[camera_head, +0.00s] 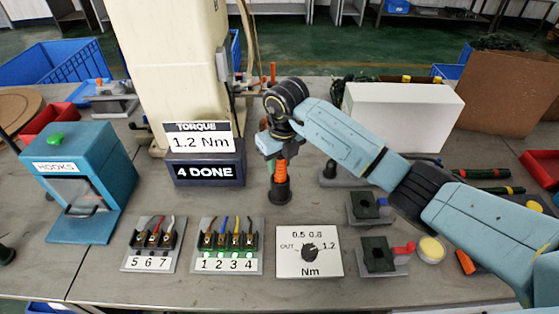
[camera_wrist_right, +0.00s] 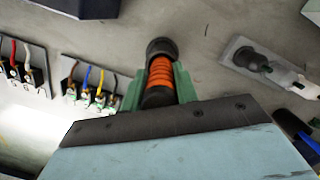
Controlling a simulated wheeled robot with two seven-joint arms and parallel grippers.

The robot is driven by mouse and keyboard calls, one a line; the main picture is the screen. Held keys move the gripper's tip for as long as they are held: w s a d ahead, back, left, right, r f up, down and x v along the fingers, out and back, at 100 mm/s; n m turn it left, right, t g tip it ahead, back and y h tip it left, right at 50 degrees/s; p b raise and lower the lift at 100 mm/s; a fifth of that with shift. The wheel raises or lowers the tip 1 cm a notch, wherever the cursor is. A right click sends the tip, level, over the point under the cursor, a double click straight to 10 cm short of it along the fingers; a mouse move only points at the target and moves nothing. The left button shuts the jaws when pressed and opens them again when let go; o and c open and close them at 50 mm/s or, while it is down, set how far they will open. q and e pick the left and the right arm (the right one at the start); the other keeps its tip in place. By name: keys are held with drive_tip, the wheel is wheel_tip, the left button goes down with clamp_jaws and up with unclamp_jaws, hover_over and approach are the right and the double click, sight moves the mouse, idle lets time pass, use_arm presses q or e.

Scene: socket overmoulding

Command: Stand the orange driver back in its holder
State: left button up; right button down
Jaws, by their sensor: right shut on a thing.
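The orange driver (camera_head: 280,172) hangs upright, its orange grip ribbed and its lower end black and wider. My right gripper (camera_head: 279,158) is shut on it. In the right wrist view the driver (camera_wrist_right: 160,72) sits between the green fingers of my right gripper (camera_wrist_right: 158,88), with the black round end beyond them. Whether that end touches the table or a cup I cannot tell. A grey plate (camera_head: 345,182) with a black round piece, perhaps the holder, lies just right of the gripper. It also shows in the wrist view (camera_wrist_right: 238,50). My left gripper is out of view.
Terminal blocks numbered 5 6 7 (camera_head: 152,264) and 1 2 3 4 (camera_head: 227,263) stand in front, the latter with green lights. A torque dial (camera_head: 309,264) points towards 1.2. The torque display (camera_head: 205,175) reads 4 DONE. Fixtures (camera_head: 371,208) and a white box (camera_head: 405,115) stand right.

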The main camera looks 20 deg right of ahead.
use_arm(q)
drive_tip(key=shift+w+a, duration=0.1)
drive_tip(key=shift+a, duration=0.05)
use_arm(e)
drive_tip(key=c, duration=1.1)
unclamp_jaws()
drive_tip(key=shift+f, duration=0.1)
drive_tip(key=shift+r, duration=0.4)
drive_tip(key=r, duration=0.3)
drive_tip(key=s+r, duration=0.1)
drive_tip(key=r, duration=0.3)
drive_tip(key=r+p, duration=0.1)
drive_tip(key=r, duration=0.3)
drive_tip(key=shift+s+d+r, duration=0.2)
drive_tip(key=shift+d+r, duration=0.05)
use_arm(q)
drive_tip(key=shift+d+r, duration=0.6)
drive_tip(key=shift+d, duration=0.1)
use_arm(e)
drive_tip(key=shift+f, duration=0.1)
